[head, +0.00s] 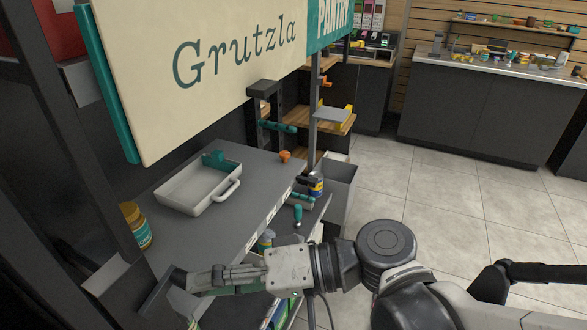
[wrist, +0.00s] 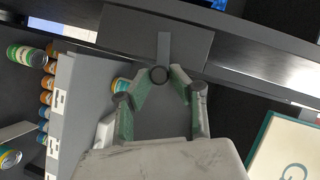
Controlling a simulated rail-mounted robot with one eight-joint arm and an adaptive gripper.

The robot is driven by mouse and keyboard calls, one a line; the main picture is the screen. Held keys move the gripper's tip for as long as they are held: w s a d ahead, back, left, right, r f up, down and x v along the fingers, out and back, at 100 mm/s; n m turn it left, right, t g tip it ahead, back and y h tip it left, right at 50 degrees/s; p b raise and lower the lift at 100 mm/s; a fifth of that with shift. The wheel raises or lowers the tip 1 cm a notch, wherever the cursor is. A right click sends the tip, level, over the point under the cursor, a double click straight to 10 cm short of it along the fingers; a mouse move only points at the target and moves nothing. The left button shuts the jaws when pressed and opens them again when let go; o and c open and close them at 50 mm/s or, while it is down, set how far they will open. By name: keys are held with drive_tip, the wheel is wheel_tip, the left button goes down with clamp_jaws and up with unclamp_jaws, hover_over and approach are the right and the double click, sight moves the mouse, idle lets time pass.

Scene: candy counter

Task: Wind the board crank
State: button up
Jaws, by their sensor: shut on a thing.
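The board crank shows in the wrist view as a grey arm (wrist: 164,48) with a dark round knob (wrist: 159,75), in front of a dark housing (wrist: 190,38). My gripper (wrist: 161,80) has its two green-sided fingers closed in on the knob, one from each side. In the head view my gripper (head: 182,284) reaches left to a dark flat piece (head: 155,294) at the lower left; the knob is hidden there. The cream board (head: 225,75) reading "Grutzla" with teal edges hangs above the counter; its corner shows in the wrist view (wrist: 285,155).
A grey counter (head: 172,232) holds a white handled tray (head: 170,203) with a teal item, and a yellow-lidded jar (head: 133,224) stands at its left. A dark post (head: 95,130) rises beside the jar. Shelves with cans (wrist: 26,55) lie left in the wrist view. Open tiled floor (head: 440,205) lies right.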

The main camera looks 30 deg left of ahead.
drive_tip(key=shift+w+f, duration=0.1)
drive_tip(key=shift+f, duration=0.2)
wheel_tip(320, 180, down, 2)
drive_tip(key=shift+b, duration=0.95)
drive_tip(key=shift+s+f+b, duration=0.3)
drive_tip(key=shift+f+b, duration=0.1)
drive_tip(key=shift+f, duration=0.1)
drive_tip(key=shift+s+f+b, duration=0.3)
drive_tip(key=shift+f+b, duration=0.1)
drive_tip(key=shift+f, duration=0.1)
